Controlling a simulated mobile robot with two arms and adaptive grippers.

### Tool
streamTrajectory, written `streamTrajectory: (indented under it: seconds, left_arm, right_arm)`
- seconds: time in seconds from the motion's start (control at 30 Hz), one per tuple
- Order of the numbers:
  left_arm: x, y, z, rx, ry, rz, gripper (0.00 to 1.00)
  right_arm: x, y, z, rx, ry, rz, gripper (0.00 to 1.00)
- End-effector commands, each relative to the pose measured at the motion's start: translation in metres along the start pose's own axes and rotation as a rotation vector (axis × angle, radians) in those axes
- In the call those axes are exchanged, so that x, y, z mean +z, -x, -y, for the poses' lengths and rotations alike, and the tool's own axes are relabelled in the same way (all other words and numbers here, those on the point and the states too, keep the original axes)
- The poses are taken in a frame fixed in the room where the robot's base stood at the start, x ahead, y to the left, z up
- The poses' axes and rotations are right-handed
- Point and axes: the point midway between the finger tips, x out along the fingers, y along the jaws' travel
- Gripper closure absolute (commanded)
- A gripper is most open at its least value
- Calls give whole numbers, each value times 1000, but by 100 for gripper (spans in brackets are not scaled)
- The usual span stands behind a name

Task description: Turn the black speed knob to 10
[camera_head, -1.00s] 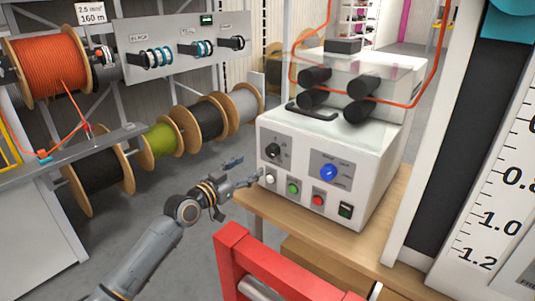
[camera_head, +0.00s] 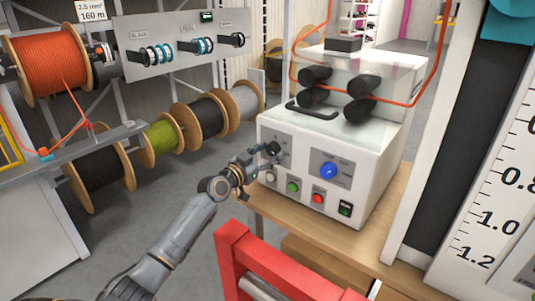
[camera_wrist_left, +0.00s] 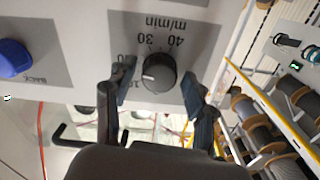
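The black speed knob (camera_head: 273,149) is on the front panel of the white machine (camera_head: 378,180), at its upper left. In the left wrist view the knob (camera_wrist_left: 158,72) sits between the two fingertips of my left gripper (camera_wrist_left: 159,84). The gripper is open around the knob. The left-hand finger is close to it and the right-hand finger stands apart. A dial scale in m/min shows upside down, with 30 and 40 readable. A pale pointer mark on the knob faces left; its exact reading is unclear. In the head view the left gripper (camera_head: 258,158) reaches the panel.
A blue knob (camera_head: 328,171) is right of the black knob. Green (camera_head: 293,187) and red (camera_head: 317,198) buttons sit below. A red frame (camera_head: 235,250) stands in front of the wooden bench (camera_head: 270,213). Cable reels (camera_head: 160,137) line the left.

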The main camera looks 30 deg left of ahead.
Motion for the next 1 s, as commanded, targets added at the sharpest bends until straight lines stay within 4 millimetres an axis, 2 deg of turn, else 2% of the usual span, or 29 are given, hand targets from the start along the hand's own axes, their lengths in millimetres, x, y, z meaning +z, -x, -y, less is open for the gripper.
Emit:
streamTrajectory:
  seconds: [0.03, 0.2, 0.57, 1.0]
  left_arm:
    - [0, 0, 0, 0, 0, 0, 62]
    - [0, 0, 0, 0, 0, 0, 94]
    - [0, 0, 0, 0, 56, 0, 94]
    - [-1, 0, 0, 0, 392, -1, 94]
  right_arm:
    - [0, 0, 0, 0, 0, 1, 100]
    - [1, 0, 0, 0, 0, 1, 100]
    - [1, -1, 0, 0, 0, 1, 100]
    - [1, -2, 0, 0, -1, 1, 100]
